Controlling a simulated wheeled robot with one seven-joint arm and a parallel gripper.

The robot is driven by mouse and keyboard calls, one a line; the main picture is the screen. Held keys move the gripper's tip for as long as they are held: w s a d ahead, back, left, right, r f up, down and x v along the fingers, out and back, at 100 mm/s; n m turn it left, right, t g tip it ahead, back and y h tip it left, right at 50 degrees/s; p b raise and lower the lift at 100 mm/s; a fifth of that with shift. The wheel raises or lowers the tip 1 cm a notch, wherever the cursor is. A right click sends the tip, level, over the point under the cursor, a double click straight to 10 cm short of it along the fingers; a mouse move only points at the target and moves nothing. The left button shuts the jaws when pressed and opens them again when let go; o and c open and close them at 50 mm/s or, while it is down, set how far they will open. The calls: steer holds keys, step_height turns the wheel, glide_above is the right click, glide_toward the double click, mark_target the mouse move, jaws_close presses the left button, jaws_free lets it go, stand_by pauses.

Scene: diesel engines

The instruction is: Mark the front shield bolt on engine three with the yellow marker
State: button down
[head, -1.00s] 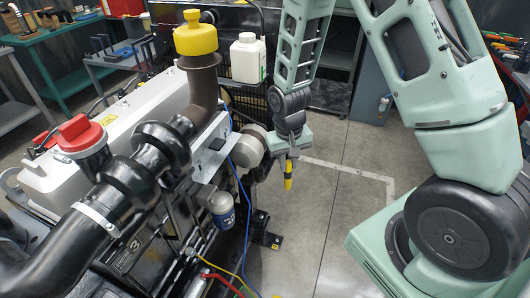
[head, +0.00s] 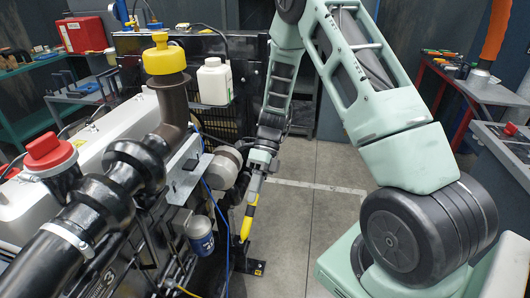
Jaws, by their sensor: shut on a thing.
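Engine three (head: 122,250), marked with a "3" low on its side, fills the left of the head view. A bare metal shield plate (head: 186,172) stands on its near end, beside a round tan housing (head: 222,168). I cannot make out the shield bolt for certain. My gripper (head: 254,188) is shut on the yellow marker (head: 248,218). The marker hangs from it, tilted with its dark lower end down and to the left. It is right of the shield plate and the blue-and-white canister (head: 200,240), apparently clear of the engine.
A yellow cap (head: 165,58) tops the dark pipe, and a white bottle (head: 214,82) stands behind. A blue cable (head: 212,205) runs down near the plate. A black foot bracket (head: 250,266) sits below the marker. Open floor (head: 305,230) lies to the right.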

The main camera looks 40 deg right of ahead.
steer(key=w+d+r+m+t+y+b, duration=0.1)
steer(key=w+d+r+m+t, duration=0.1)
steer(key=w+d+m+t, duration=0.45)
steer(key=w+d+r+m+t+b, duration=0.1)
steer(key=w+d+r+m+t, duration=0.2)
steer(key=m+t, duration=0.7)
steer(key=w+a+b, duration=0.2)
steer(key=w+a, duration=0.2)
steer(key=w, duration=0.1)
steer(key=shift+w+a+f, duration=0.15)
steer(key=shift+f, duration=0.05)
steer(key=shift+g, duration=0.25)
steer(key=shift+r+p, duration=0.1)
steer(key=shift+p, duration=0.45)
stand_by(0.5)
stand_by(0.5)
steer(key=shift+s+a+p, duration=0.2)
steer(key=shift+a+p, duration=0.1)
steer(key=shift+a, duration=0.05)
stand_by(1.3)
